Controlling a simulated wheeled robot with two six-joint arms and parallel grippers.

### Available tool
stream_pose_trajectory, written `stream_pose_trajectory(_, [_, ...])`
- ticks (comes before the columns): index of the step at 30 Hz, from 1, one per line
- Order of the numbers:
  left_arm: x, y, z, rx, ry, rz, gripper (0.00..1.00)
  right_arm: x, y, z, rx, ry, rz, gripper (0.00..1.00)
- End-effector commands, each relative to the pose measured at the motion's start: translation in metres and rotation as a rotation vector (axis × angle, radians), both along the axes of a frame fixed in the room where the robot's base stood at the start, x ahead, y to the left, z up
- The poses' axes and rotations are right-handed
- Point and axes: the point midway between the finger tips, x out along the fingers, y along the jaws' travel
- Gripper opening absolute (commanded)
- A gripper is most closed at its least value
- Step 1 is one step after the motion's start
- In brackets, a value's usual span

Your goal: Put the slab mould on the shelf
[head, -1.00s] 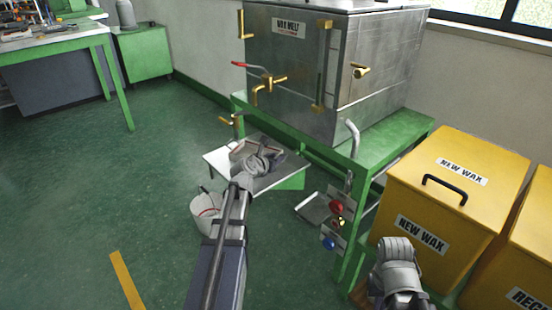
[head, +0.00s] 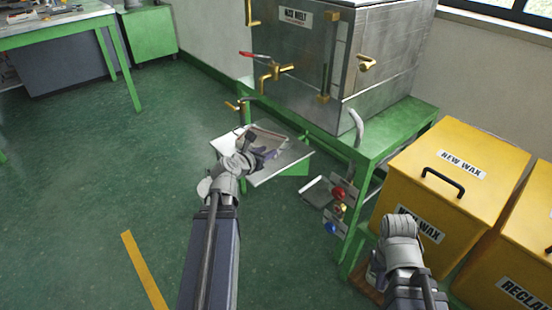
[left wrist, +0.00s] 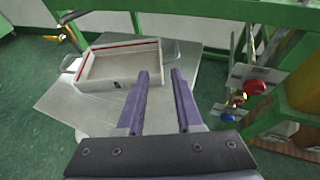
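The slab mould, a shallow pale rectangular tray with red lines inside its rim, lies flat on the metal shelf. In the left wrist view the mould (left wrist: 100,84) is on the far left part of the shelf (left wrist: 195,65), with a handle at each side. In the head view the mould (head: 268,136) is partly hidden by my left gripper (head: 268,153) over the shelf (head: 292,157). My left gripper's two purple fingers (left wrist: 160,78) are apart and empty, just right of and nearer than the mould. My right gripper (head: 402,226) is by the yellow bin; its fingers are hidden.
The wax melt tank (head: 290,55) stands on a green bench (head: 400,125) behind the shelf. Valves and knobs (head: 338,193) are right of the shelf. Yellow wax bins (head: 430,175) stand at the right. The green floor at left is open.

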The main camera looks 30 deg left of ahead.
Motion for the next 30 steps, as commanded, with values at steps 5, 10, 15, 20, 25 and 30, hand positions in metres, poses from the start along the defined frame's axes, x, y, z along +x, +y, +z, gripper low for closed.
stream_pose_trajectory(5, [0.001,-0.005,-0.002,0.017,0.007,-0.018,0.35,0.0,0.0,0.0,0.0,0.0,0.0,0.0])
stream_pose_trajectory(10, [0.005,-0.073,-0.025,0.286,0.102,-0.299,0.35,0.0,0.0,0.0,0.0,0.0,0.0,0.0])
stream_pose_trajectory(15, [-0.02,-0.186,-0.072,0.817,0.207,-0.902,0.35,0.0,0.0,0.0,0.0,0.0,0.0,0.0])
stream_pose_trajectory(20, [-0.071,-0.262,-0.109,1.287,0.199,-1.529,0.35,0.0,0.0,0.0,0.0,0.0,0.0,0.0])
stream_pose_trajectory(25, [-0.128,-0.305,-0.131,1.659,0.087,-2.177,0.35,0.0,0.0,0.0,0.0,0.0,0.0,0.0])
stream_pose_trajectory(30, [-0.168,-0.319,-0.136,-1.731,0.054,2.514,0.35,0.0,0.0,0.0,0.0,0.0,0.0,0.0])
